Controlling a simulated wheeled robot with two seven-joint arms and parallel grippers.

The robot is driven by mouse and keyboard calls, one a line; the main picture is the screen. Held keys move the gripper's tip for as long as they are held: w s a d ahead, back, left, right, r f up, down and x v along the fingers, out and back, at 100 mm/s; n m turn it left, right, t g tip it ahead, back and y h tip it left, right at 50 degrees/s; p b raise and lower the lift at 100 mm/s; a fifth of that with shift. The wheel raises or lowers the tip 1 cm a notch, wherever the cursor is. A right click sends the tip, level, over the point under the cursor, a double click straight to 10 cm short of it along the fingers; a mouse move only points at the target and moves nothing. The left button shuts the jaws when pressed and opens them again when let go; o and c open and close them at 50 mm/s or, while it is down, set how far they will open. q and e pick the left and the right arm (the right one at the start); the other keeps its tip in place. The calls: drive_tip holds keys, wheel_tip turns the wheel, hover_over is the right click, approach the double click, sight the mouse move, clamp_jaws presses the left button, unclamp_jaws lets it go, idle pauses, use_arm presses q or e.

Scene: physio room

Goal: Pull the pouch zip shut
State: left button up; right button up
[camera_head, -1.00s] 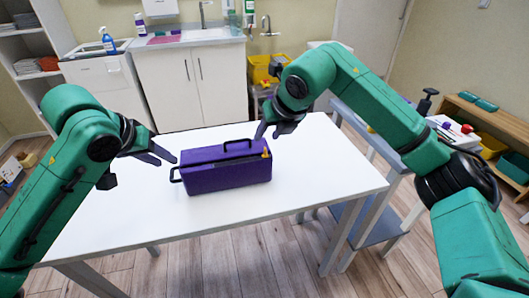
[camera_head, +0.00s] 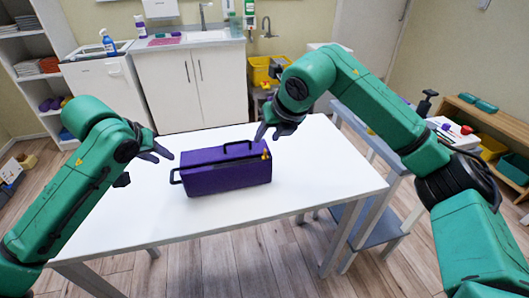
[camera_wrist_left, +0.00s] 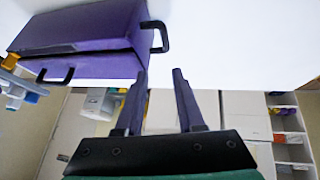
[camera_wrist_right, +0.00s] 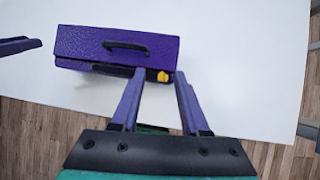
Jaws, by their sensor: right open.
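The purple pouch (camera_head: 225,172) stands on the white table, boxy, with one black handle on top and another on its left end (camera_wrist_left: 162,37). A dark slit runs along its top. A small yellow zip pull (camera_head: 267,153) is at its right end; it also shows in the right wrist view (camera_wrist_right: 163,76). My right gripper (camera_head: 264,134) is open and empty, above the pouch's right end. In its wrist view the pull appears between the fingertips. My left gripper (camera_head: 168,154) is open and empty, just left of the pouch, apart from the left-end handle.
The white table (camera_head: 310,180) is bare around the pouch. A sink cabinet (camera_head: 205,85) and a yellow bin (camera_head: 260,72) stand behind it. A low wooden shelf (camera_head: 480,112) is further right.

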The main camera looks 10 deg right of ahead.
sight(267, 153)
drive_tip(key=shift+f, duration=2.5)
clamp_jaws()
use_arm(q)
drive_tip(key=shift+f, duration=0.15)
drive_tip(key=shift+f, duration=3.65)
